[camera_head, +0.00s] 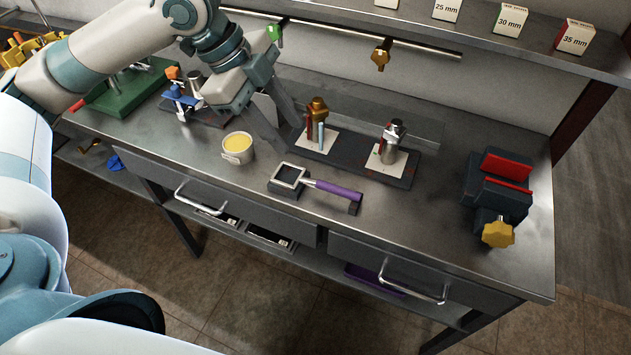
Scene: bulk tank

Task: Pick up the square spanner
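The square spanner (335,189) lies on the steel bench near its front edge. It has a square open metal head at its left, resting on a small dark block, and a purple handle pointing right to a second dark support. My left gripper (283,130) is above the bench, behind and a little left of the spanner head. Its two grey fingers look apart, with nothing seen between them, and it is not touching the spanner. My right gripper is not in view.
A cup of yellow contents (237,148) stands left of the spanner. Behind it, a dark tray (401,180) holds brass and steel fittings on white cards. A vise with a yellow knob (498,233) is at the right. Drawers with handles (412,287) are below.

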